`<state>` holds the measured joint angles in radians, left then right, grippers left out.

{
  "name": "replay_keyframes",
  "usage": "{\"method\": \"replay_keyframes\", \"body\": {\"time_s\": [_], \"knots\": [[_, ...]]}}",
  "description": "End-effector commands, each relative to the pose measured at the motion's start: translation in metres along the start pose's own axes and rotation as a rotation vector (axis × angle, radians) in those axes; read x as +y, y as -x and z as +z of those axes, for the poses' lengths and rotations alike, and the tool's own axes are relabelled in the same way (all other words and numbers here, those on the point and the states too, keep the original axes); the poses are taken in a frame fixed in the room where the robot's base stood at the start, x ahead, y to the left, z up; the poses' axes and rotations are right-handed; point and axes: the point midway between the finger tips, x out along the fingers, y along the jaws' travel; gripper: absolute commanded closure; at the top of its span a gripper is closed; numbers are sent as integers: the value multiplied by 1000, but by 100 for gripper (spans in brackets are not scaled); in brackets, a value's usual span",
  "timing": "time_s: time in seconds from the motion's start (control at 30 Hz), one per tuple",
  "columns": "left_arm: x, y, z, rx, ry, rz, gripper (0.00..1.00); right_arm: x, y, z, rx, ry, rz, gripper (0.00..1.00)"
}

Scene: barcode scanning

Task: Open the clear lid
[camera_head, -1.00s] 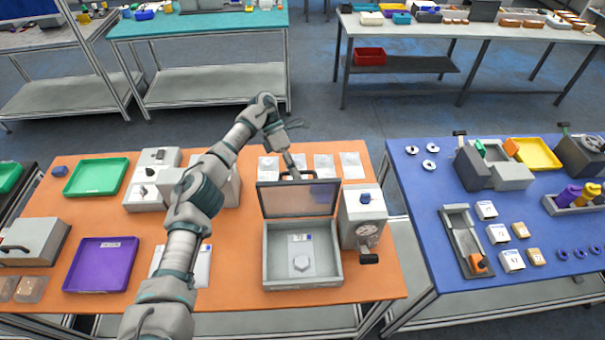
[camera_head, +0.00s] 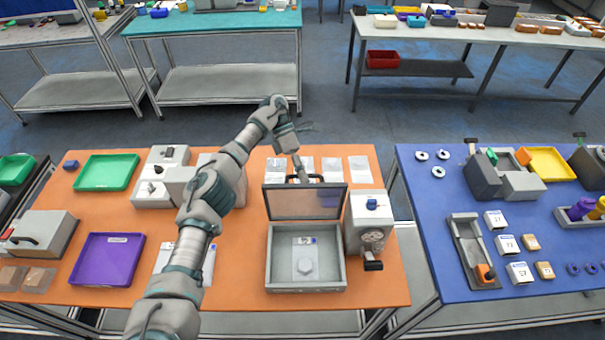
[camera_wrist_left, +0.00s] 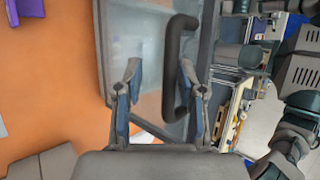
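The clear lid (camera_head: 300,204) stands raised at the back of the grey box (camera_head: 271,258), so the box is open at the top. Inside the box lies a white card with a pale hexagonal part (camera_head: 305,264). The dark lid handle (camera_head: 312,178) is at the lid's upper edge. My left gripper (camera_head: 302,174) is at this handle, small and partly hidden in the head view. In the left wrist view, its two fingers (camera_wrist_left: 160,85) are apart, with the clear panel beyond them and the black handle (camera_wrist_left: 174,65) close to the right finger. My right gripper is not visible.
A grey device with a blue knob (camera_head: 372,203) stands right beside the box. White cards (camera_head: 331,166) lie behind the lid. A purple tray (camera_head: 105,260) and green tray (camera_head: 107,172) are at left. A blue table (camera_head: 440,216) stands right, across a gap.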

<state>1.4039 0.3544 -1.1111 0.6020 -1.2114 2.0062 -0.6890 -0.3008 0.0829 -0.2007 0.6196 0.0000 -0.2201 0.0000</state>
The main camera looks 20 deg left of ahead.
Motion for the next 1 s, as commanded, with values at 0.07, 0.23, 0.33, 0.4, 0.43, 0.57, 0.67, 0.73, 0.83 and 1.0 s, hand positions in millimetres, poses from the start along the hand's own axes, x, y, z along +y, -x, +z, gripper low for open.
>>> {"method": "replay_keyframes", "body": {"time_s": [0.07,0.23,0.33,0.4,0.43,0.57,0.67,0.73,0.83,1.0], "knots": [[-2,2,0,-1,-1,1,61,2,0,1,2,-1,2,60],[-13,15,7,1,-2,4,61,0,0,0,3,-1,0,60],[-24,27,12,3,0,4,61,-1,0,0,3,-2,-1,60],[-33,37,16,1,1,5,61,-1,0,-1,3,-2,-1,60],[-36,39,17,3,1,3,61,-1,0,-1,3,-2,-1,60],[-47,51,22,3,2,3,61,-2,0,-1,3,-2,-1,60],[-52,54,25,7,2,-3,61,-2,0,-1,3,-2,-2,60],[-54,56,26,9,3,-6,61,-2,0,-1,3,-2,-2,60],[-57,60,28,8,3,-6,61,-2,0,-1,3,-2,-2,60],[-61,65,30,4,3,-4,61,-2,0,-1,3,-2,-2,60]]}}
